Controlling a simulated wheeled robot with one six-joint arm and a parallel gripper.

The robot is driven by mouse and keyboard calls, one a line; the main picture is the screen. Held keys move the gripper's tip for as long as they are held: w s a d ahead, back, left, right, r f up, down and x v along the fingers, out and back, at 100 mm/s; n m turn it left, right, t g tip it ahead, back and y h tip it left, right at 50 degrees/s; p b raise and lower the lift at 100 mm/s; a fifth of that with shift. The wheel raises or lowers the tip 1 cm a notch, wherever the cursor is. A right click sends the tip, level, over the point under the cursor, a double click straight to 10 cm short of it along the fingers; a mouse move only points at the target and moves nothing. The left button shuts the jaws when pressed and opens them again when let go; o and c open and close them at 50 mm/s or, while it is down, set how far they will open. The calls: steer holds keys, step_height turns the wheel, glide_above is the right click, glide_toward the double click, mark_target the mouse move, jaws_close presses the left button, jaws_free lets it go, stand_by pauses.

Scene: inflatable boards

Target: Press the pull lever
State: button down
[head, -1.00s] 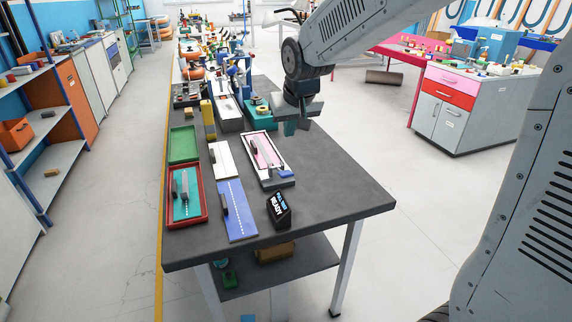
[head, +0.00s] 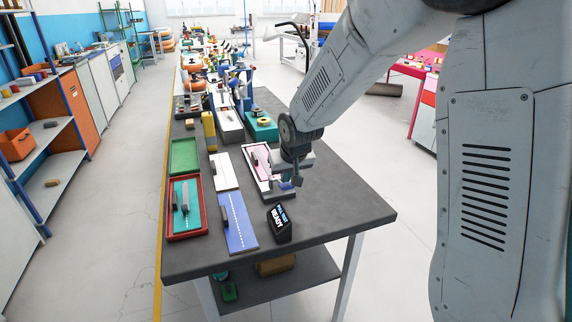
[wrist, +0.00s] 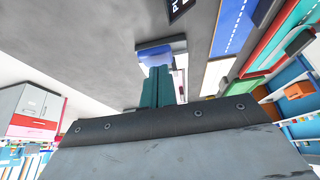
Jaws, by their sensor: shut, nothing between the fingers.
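My gripper (head: 297,180) is shut and empty, pointing down over the near end of a white-framed board with a pink inset (head: 252,163). Its teal fingers (wrist: 158,86) show shut in the wrist view, in front of a blue block (wrist: 155,55) at that board's end. The fingers overlap the block in the picture; I cannot tell whether they touch it. Grey upright handles stand on the blue board (head: 238,229) and on the teal board in a red frame (head: 187,226). No handle is clearly marked as the pull lever, and my gripper hides part of the pink board.
A black display box reading READY (head: 279,223) stands near the table's front. A white board (head: 224,175), a green tray (head: 184,156) and a yellow post (head: 209,131) are to the left. The right side of the grey table (head: 345,205) is clear.

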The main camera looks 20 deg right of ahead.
mark_target(288, 188)
steer(key=shift+s+f, duration=0.1)
steer(key=shift+f, duration=0.15)
steer(key=s+f, duration=0.1)
steer(key=f, duration=0.2)
steer(key=s+f, duration=0.1)
steer(key=f, duration=0.1)
steer(key=shift+s, duration=0.35)
steer(key=shift+s+f, duration=0.1)
step_height(288, 188, up, 5)
steer(key=shift+r, duration=0.15)
steer(key=s+r, duration=0.6)
steer(key=s, duration=0.1)
stand_by(0.6)
steer(key=s+d+r+g, duration=0.1)
steer(key=s+r, duration=0.1)
steer(key=s, duration=0.7)
steer(key=s+d+r+g, duration=0.1)
steer(key=s+r, duration=0.2)
steer(key=s, duration=0.5)
steer(key=s+d+r+g, duration=0.1)
steer(key=s+r, duration=0.2)
steer(key=s, duration=0.6)
steer(key=shift+s+d+g, duration=0.3)
steer(key=shift+s+g, duration=0.05)
steer(key=shift+g, duration=0.05)
